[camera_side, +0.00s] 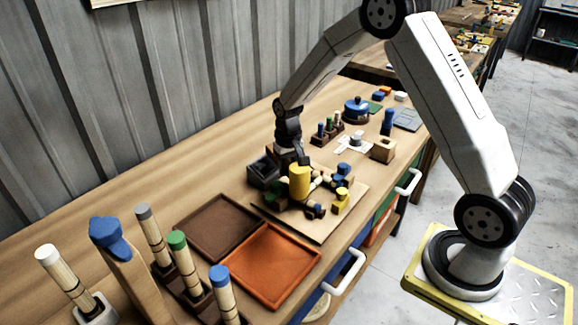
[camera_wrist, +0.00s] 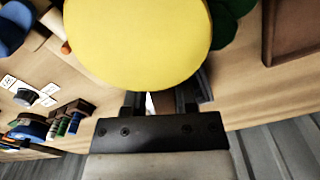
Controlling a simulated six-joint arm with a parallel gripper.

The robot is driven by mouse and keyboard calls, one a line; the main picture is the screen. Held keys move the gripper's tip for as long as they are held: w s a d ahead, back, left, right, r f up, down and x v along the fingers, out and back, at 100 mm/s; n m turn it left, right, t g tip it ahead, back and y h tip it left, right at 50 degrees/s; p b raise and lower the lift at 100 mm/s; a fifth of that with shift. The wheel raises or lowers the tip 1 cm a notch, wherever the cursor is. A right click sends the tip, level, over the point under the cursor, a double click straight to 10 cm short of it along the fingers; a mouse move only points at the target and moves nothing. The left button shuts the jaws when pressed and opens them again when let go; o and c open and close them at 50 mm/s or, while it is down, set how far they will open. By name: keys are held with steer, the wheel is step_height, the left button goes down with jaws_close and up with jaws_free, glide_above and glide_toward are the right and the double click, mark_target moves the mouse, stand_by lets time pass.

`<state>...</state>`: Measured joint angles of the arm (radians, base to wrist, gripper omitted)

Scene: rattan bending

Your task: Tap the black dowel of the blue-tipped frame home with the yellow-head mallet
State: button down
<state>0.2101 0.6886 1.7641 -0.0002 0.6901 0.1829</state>
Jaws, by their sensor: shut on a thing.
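My gripper (camera_wrist: 160,103) is shut on the yellow-head mallet. Its yellow head (camera_side: 299,182) stands over the left part of a wooden board (camera_side: 329,228) in the side view, and it fills the upper middle of the wrist view (camera_wrist: 138,40). The mallet's handle is mostly hidden. On the board, right of the mallet head, is a small cluster of rattan pieces with a blue part (camera_side: 343,169), yellow blocks (camera_side: 341,200) and dark parts. I take this cluster to hold the blue-tipped frame. I cannot make out the black dowel, nor whether the head touches anything.
A brown tray (camera_side: 219,203) and an orange tray (camera_side: 300,262) lie left of the board. Upright rattan poles with green (camera_side: 177,240) and blue (camera_side: 218,275) tips stand at the front left. A dark box (camera_side: 263,171) sits behind the mallet. Wooden table is bare along the wall.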

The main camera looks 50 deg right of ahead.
steer(key=shift+r, duration=0.2)
steer(key=shift+r, duration=1.65)
steer(key=shift+f, duration=0.1)
steer(key=shift+f, duration=0.25)
steer(key=shift+f, duration=1.95)
steer(key=shift+r, duration=0.1)
